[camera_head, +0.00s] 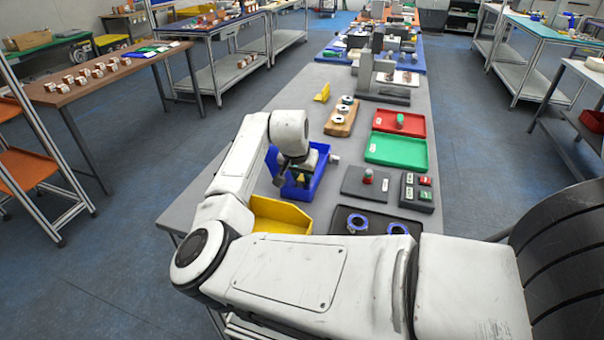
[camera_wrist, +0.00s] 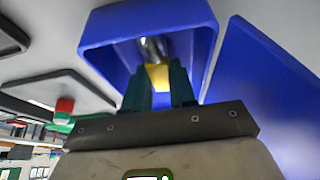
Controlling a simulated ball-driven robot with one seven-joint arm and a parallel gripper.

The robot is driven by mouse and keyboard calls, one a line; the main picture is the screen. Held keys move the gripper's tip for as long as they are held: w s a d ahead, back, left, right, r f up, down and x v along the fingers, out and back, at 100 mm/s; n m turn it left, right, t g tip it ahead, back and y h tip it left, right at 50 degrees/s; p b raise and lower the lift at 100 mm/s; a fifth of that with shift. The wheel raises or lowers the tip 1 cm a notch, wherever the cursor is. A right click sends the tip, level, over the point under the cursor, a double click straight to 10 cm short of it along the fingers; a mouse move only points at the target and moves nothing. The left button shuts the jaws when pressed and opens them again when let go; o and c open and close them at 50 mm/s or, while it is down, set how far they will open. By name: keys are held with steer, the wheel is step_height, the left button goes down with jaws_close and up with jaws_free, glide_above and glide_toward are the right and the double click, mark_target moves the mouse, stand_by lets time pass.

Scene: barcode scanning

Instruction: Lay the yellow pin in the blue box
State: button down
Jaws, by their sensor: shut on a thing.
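The blue box (camera_head: 319,172) stands on the grey table, and my gripper (camera_head: 291,178) is down at it. In the wrist view the blue box's wall (camera_wrist: 147,20) surrounds the space ahead of the fingers. My gripper (camera_wrist: 160,86) is shut on the yellow pin (camera_wrist: 158,76), whose yellow part sits between the dark fingertips. A shiny metal part reaches beyond it into the box. The fingers hide part of the pin, and I cannot tell whether it touches the box's bottom. In the head view the pin is hidden.
A yellow bin (camera_head: 280,215) is in front of the blue box. To the right are a dark pad with a red-topped piece (camera_head: 367,178), a green tray (camera_head: 396,151) and a red tray (camera_head: 399,122). A wooden block (camera_head: 342,118) with round parts lies behind. A second blue surface (camera_wrist: 265,85) shows in the wrist view.

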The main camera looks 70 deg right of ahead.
steer(key=c, duration=0.9)
jaws_free()
steer(key=shift+c, duration=0.2)
steer(key=shift+r, duration=0.35)
steer(key=b+v, duration=0.1)
steer(key=v, duration=1)
steer(key=shift+a+r, duration=0.15)
steer(key=shift+r, duration=0.25)
